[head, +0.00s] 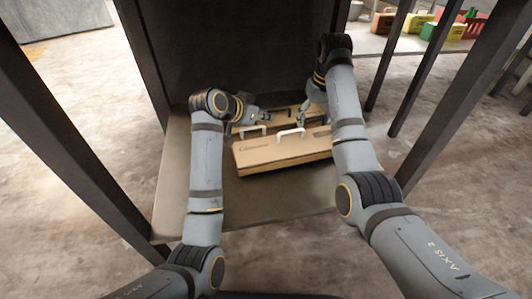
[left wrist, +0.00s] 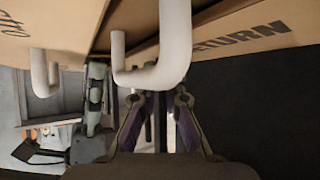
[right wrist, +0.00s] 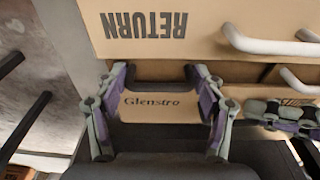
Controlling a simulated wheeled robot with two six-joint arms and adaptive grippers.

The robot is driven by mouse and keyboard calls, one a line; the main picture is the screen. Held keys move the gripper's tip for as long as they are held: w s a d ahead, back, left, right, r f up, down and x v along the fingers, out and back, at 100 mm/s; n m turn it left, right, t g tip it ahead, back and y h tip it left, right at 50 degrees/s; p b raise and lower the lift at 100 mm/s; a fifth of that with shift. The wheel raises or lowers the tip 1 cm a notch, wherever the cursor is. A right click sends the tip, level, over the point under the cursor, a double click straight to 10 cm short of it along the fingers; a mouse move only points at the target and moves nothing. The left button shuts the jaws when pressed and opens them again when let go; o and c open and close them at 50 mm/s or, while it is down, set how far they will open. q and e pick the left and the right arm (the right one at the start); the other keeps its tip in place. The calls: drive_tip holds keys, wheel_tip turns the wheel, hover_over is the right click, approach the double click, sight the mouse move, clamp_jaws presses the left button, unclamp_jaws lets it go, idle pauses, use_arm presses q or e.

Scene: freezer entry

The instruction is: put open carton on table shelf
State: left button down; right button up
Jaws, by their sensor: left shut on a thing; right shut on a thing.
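The open carton (head: 285,152) is brown cardboard with dark lettering and white handles. It rests on the grey table shelf (head: 180,190) in the head view, with its back part partly hidden by my grippers. My left gripper (head: 252,116) is at its back left and shut on the carton; its fingers (left wrist: 160,98) show beneath a white handle (left wrist: 165,60) in the left wrist view. My right gripper (head: 303,116) is at its back right and shut on the carton; its fingers (right wrist: 160,75) stand either side of a lettered panel in the right wrist view. The exact contacts are unclear.
A dark panel (head: 235,50) stands behind the shelf. Dark table legs (head: 450,110) frame both sides. Shelf surface is bare to the left and in front of the carton. Colored crates (head: 440,30) stand at the far right.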

use_arm(q)
drive_tip(key=shift+s+d, duration=0.1)
drive_tip(key=shift+d, duration=0.1)
use_arm(e)
drive_tip(key=shift+a, duration=0.3)
use_arm(q)
drive_tip(key=c, duration=1.7)
unclamp_jaws()
use_arm(e)
drive_tip(key=o, duration=1.1)
use_arm(q)
drive_tip(key=shift+o, duration=1.1)
use_arm(e)
drive_tip(key=shift+o, duration=1)
use_arm(q)
drive_tip(key=shift+a, duration=0.1)
use_arm(e)
drive_tip(key=shift+o, duration=0.2)
drive_tip(key=shift+d, duration=0.15)
use_arm(q)
drive_tip(key=shift+r, duration=0.1)
